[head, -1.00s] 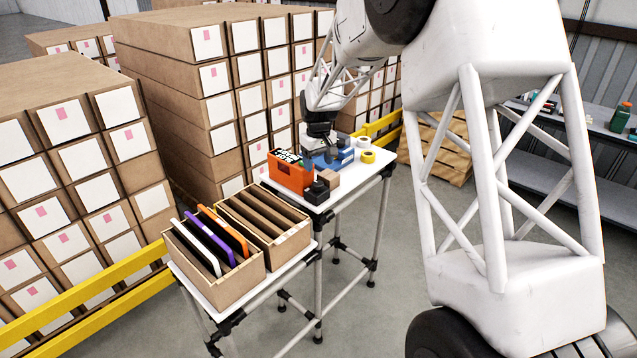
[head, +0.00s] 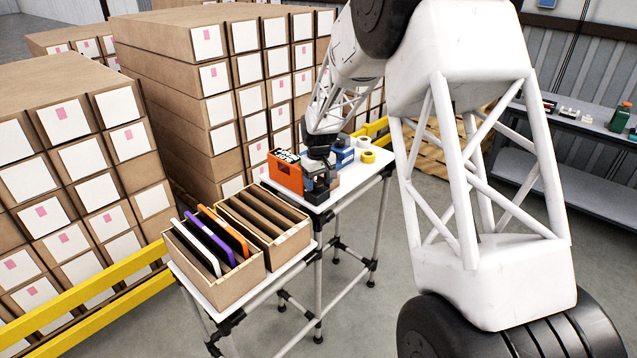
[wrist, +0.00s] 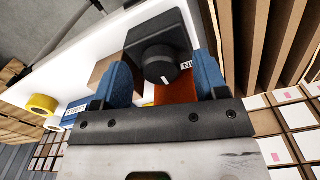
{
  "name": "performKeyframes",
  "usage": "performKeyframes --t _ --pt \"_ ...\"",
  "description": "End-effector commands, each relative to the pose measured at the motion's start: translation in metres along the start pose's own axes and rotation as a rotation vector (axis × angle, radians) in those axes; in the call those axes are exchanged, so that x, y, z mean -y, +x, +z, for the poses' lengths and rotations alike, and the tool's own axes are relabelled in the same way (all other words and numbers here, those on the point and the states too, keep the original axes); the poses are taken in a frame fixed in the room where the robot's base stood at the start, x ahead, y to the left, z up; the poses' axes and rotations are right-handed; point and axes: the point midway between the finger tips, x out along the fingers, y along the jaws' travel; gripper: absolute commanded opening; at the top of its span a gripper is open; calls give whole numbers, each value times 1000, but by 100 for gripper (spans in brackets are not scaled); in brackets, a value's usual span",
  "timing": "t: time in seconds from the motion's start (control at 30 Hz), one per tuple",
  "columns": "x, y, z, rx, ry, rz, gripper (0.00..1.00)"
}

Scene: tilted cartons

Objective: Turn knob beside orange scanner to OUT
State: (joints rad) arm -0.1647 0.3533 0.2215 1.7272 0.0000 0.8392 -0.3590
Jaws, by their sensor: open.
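The orange scanner (head: 284,173) stands at the left of the white table in the head view; part of it (wrist: 176,92) shows behind the knob in the wrist view. The black box (wrist: 155,32) beside it carries a round black knob (wrist: 159,66) with a small white mark at its lower edge. A white label (wrist: 187,65) beside the knob is partly hidden by a finger; its letters are hard to read. My gripper (wrist: 164,78) is open, its blue fingers spread to either side of the knob. In the head view my gripper (head: 318,182) hides most of the black box.
A tan block (wrist: 103,72), a blue box (head: 343,153) and a yellow tape roll (head: 367,157) share the table. An open carton with brown dividers (head: 285,245) and one with coloured panels (head: 222,288) stand at the front left. Stacked cartons rise behind.

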Motion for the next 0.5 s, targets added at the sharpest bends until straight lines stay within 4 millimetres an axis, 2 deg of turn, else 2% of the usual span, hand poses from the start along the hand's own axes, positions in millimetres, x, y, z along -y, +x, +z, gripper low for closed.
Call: performKeyframes --t 0.4,0.5 --pt "0 6 0 0 0 0 67" --pt "0 6 0 0 0 0 51"
